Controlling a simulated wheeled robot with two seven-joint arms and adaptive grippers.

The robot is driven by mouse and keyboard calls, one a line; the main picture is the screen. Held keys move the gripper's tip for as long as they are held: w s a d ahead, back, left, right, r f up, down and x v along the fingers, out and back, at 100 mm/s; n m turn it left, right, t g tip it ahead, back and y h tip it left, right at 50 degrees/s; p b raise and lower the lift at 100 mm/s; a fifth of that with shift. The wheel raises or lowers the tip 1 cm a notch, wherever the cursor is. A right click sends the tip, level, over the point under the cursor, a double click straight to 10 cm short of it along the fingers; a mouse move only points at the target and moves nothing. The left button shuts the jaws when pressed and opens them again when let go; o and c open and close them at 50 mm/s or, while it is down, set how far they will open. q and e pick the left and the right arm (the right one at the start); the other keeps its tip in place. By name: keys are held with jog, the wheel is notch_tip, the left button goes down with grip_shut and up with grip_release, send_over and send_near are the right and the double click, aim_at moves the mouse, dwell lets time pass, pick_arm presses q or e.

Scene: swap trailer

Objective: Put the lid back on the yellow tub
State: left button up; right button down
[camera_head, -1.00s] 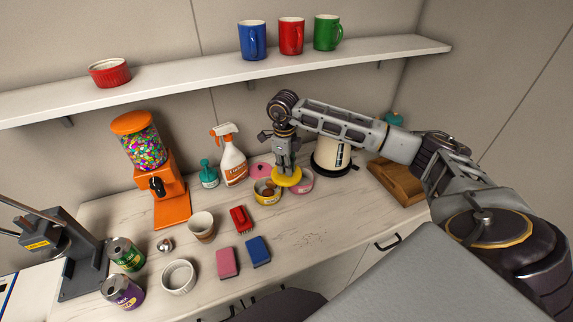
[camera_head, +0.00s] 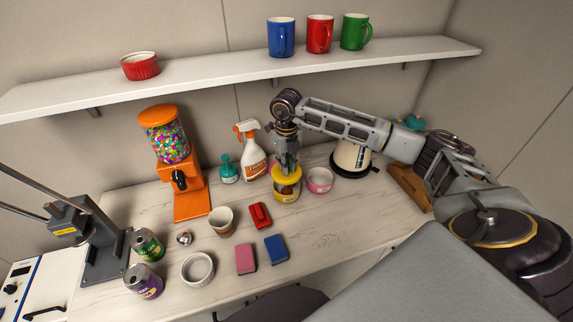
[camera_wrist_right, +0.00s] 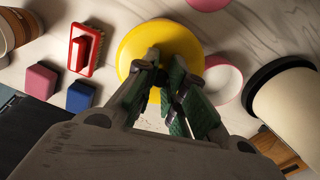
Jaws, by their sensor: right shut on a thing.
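The yellow tub (camera_head: 287,193) stands upright on the counter, left of a pink tub (camera_head: 320,181). The yellow lid (camera_head: 280,174) is over its mouth and looks roughly level. I cannot tell if it sits fully down on the rim. My right gripper (camera_head: 287,166) points down from above and is shut on the lid's knob, which the fingers hide. In the right wrist view the round yellow lid (camera_wrist_right: 137,45) lies under my fingertips (camera_wrist_right: 168,72) and hides the tub. My left gripper is not in view.
A spray bottle (camera_head: 250,153) and a teal bottle (camera_head: 228,171) stand left of the tub, with a white canister (camera_head: 351,158) to the right. A red brush (camera_head: 260,214) and two sponges lie in front. A shelf with mugs runs above. The front right counter is clear.

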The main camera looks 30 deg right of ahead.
jog(key=shift+f, duration=0.1)
dwell(0.3)
jog(key=shift+f+b, duration=1.1)
jog(key=shift+f, duration=0.95)
jog(key=shift+f+b, duration=0.75)
jog(key=shift+f, duration=0.3)
jog(key=shift+f+b, duration=0.15)
jog(key=shift+b, duration=0.3)
dwell(1.1)
dwell(0.4)
jog(key=c, duration=1.4)
grip_release()
